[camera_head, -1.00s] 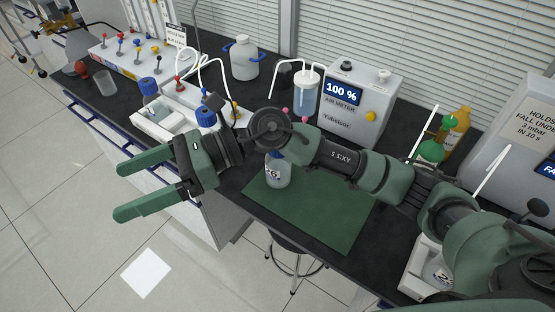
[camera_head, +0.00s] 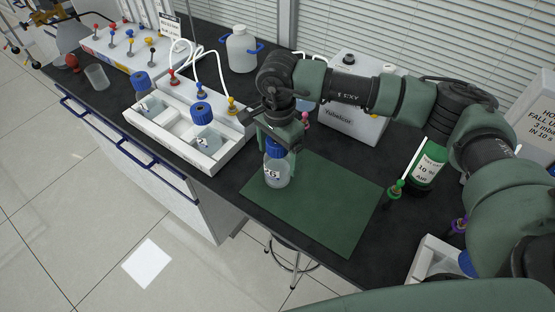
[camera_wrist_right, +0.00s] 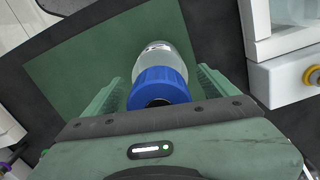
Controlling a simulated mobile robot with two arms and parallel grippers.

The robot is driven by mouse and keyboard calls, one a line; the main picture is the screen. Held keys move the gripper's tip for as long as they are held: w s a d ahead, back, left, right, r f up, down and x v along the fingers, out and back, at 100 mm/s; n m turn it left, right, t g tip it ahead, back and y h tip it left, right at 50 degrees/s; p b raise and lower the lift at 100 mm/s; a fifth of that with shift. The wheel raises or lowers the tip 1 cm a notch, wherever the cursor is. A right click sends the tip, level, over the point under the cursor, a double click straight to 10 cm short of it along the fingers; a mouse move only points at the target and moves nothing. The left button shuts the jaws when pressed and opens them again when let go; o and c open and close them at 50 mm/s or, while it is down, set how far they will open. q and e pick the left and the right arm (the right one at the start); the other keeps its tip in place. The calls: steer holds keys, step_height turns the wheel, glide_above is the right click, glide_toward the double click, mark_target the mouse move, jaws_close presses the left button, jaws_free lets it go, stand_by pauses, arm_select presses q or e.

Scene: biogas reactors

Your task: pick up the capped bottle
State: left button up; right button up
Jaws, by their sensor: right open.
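The capped bottle (camera_head: 277,172) is clear, with a blue cap and a label with dark print. It stands upright on the green mat (camera_head: 335,205). My right gripper (camera_head: 279,153) points down over it, jaws open. In the right wrist view, the blue cap (camera_wrist_right: 159,87) and clear body (camera_wrist_right: 155,45) lie between the two green fingers of the gripper (camera_wrist_right: 160,83). A gap shows on each side of the cap. My left gripper is not in view.
A white tray (camera_head: 209,166) with other blue-capped bottles stands just left of the mat. Most of the mat is clear.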

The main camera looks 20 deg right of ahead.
steer(key=shift+a+f, duration=0.1)
steer(key=shift+f, duration=0.8)
steer(key=c, duration=1.7)
steer(key=shift+c, duration=1)
steer(key=shift+r, duration=0.15)
